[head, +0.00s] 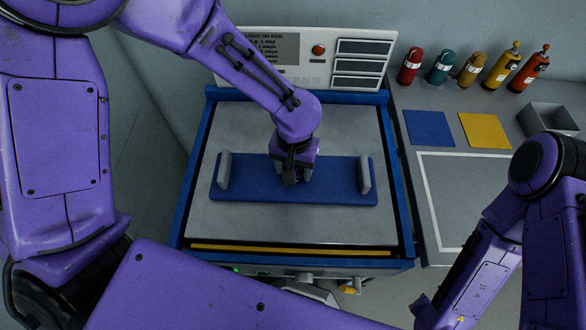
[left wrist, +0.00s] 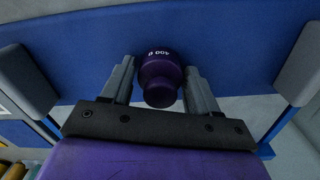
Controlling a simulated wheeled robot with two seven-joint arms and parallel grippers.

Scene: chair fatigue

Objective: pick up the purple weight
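The purple weight (left wrist: 161,72) shows in the left wrist view, with "400 g" printed on its body and a narrower dark knob facing the camera. My left gripper (left wrist: 159,78) has one finger on each side of the weight. A slim gap shows at the left finger; contact at the right finger is unclear. In the head view my left gripper (head: 293,178) is over the middle of the blue board (head: 332,190) and mostly hides the weight. My right arm is at the lower right, its gripper out of view.
The board lies on a grey platform (head: 235,222) with a blue frame (head: 398,215). A control panel (head: 318,50) stands behind. On the right bench are several coloured weights (head: 471,69), a blue square (head: 429,128), a yellow square (head: 484,131) and a grey bin (head: 552,117).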

